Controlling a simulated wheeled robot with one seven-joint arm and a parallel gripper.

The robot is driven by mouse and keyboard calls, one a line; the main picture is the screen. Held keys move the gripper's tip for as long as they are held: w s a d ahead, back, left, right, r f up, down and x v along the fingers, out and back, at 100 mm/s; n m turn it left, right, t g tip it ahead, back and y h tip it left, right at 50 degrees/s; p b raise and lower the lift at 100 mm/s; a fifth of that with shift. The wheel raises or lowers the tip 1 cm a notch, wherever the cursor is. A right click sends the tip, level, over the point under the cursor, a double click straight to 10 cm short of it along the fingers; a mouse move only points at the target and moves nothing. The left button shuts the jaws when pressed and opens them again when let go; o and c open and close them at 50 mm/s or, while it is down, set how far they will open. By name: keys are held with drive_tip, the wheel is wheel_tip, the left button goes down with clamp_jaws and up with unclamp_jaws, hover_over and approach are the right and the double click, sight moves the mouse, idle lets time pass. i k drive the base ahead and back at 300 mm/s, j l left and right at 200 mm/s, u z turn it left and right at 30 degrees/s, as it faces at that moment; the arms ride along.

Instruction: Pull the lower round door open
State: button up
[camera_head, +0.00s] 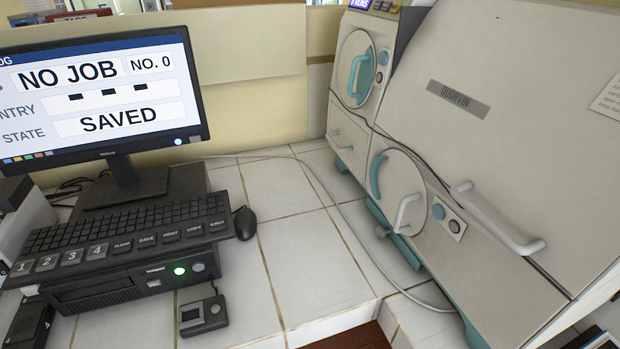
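The lower round door (392,178) is a cream disc low on the front of the beige incubator (480,110), right of centre. It looks shut, flush with the front panel. A white bar handle (406,212) stands on its right part, and a curved teal piece (376,176) lies along its left edge. The upper round door (345,70), with a teal handle (359,74), is higher on the same front and also looks shut. My gripper is not in view.
A large white handle (500,222) juts out right of the lower door. A thin dark cable crosses the incubator front. The monitor (100,95), keyboard (130,225) and mouse (245,223) stand on the left. The white tiled top (310,255) between them is mostly clear, with a pale cable.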

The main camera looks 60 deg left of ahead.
sight(398, 183)
drive_tip(key=u, duration=1.1)
drive_tip(key=i, duration=0.05)
